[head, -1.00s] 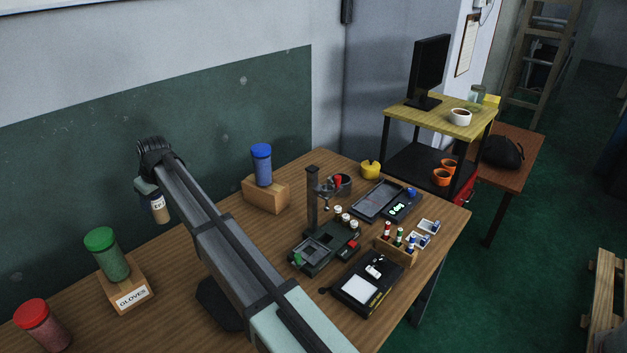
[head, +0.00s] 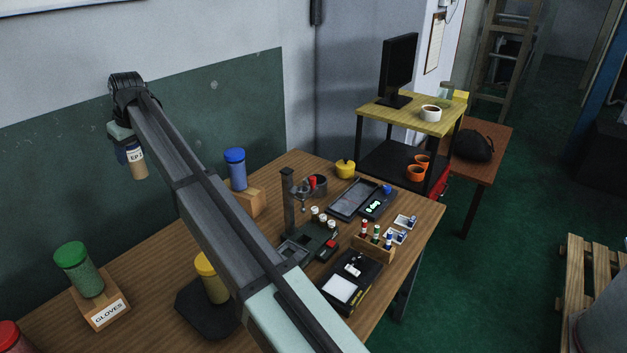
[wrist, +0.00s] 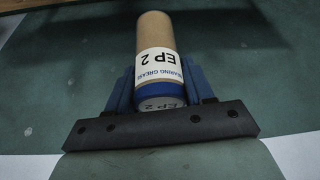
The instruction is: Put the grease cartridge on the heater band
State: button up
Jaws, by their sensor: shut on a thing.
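My gripper (head: 127,146) is shut on the grease cartridge (head: 138,168), a tan cylinder with a white "EP 2" label and a blue end. It hangs in the air at the left, in front of the green wall panel. In the wrist view, the blue fingers of my gripper (wrist: 158,85) clasp both sides of the cartridge (wrist: 155,35) near its blue end. A dark ring-shaped piece (head: 319,181) beside the small stand on the bench may be the heater band; I cannot tell for sure. It is well to the right of my gripper.
On the wooden bench (head: 140,275) stand a green-lidded jar (head: 85,272) on a "GLOVES" block, a blue canister (head: 236,170) on a wood block, and a yellow cylinder (head: 212,280) partly behind my arm. A small post stand (head: 288,200), trays and several vials crowd the right side.

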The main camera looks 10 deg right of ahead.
jog(key=w+d+m, duration=0.1)
jog(key=w+d, duration=0.4)
jog(key=d, duration=0.3)
jog(key=w+d+m+t+h, duration=0.1)
jog(key=w+d+m, duration=0.1)
jog(key=w+d, duration=0.45)
jog(key=w+d+m, duration=0.1)
jog(key=w+d, duration=0.3)
jog(key=d, duration=0.6)
jog(key=w+d+m+h, duration=0.15)
jog(key=w+d, duration=0.25)
jog(key=d, duration=1)
jog(key=w+d+m, duration=0.3)
jog(key=d, duration=1.1)
jog(key=shift+t, duration=0.4)
jog(key=shift+w+d+f, duration=0.1)
jog(key=shift+d+f, duration=0.05)
jog(key=shift+f, duration=3.35)
jog(key=shift+s+d+f, duration=0.1)
jog(key=shift+d+f, duration=0.05)
jog(key=shift+f, duration=3.35)
jog(key=shift+w+d+f, duration=0.1)
jog(key=shift+d+f, duration=0.05)
jog(key=shift+f, duration=3.35)
jog(key=shift+f, duration=0.2)
jog(key=o, duration=1.1)
